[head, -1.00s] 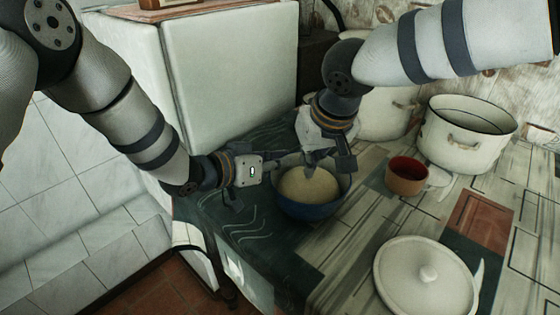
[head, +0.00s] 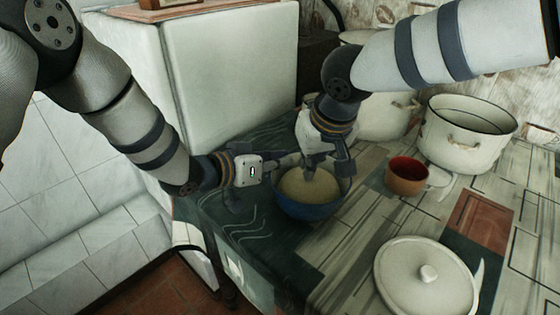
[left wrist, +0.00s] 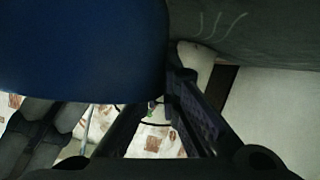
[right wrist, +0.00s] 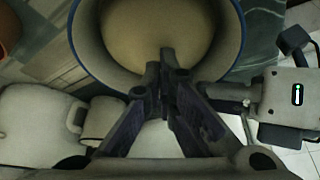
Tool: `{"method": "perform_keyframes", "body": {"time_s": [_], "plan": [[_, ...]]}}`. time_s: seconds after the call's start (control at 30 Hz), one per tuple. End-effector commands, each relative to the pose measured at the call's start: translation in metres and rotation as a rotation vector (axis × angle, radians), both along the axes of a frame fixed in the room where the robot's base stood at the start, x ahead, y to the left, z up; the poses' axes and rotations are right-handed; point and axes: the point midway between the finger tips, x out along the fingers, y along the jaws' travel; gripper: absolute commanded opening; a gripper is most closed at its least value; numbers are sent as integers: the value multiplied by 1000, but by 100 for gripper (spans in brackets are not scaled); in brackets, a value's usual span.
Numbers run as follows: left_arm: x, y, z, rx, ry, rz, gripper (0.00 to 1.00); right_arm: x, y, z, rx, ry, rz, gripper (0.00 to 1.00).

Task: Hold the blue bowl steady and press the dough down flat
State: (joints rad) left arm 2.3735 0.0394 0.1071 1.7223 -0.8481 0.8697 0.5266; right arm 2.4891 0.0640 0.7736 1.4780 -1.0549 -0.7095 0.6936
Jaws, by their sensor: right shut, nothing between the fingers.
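The blue bowl (head: 312,209) stands on the dark green cloth and holds pale dough (head: 306,187). In the right wrist view the dough (right wrist: 150,38) fills the inside of the bowl. My left gripper (head: 283,160) is at the bowl's left rim, and its fingers look closed on the wall there. In the left wrist view the bowl's blue side (left wrist: 80,50) hides part of one finger. My right gripper (head: 311,170) points down into the bowl, shut and empty. Its fingertips (right wrist: 166,62) are over the dough; contact cannot be told for sure.
A brown cup (head: 407,178) stands right of the bowl. A large white pot (head: 465,145) is behind it, and a white lid (head: 420,285) lies at the front right. A white cabinet (head: 230,80) rises behind my left arm. The planked tabletop is clear between bowl and lid.

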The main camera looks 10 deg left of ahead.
Motion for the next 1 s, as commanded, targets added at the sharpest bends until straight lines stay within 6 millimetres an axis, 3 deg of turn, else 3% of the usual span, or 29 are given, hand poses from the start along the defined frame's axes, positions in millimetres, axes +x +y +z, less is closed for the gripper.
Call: {"method": "perform_keyframes", "body": {"time_s": [1.0], "plan": [[0,0,0,-1,0,1,0,-1,-1,-20,-3,3,1,0]]}}
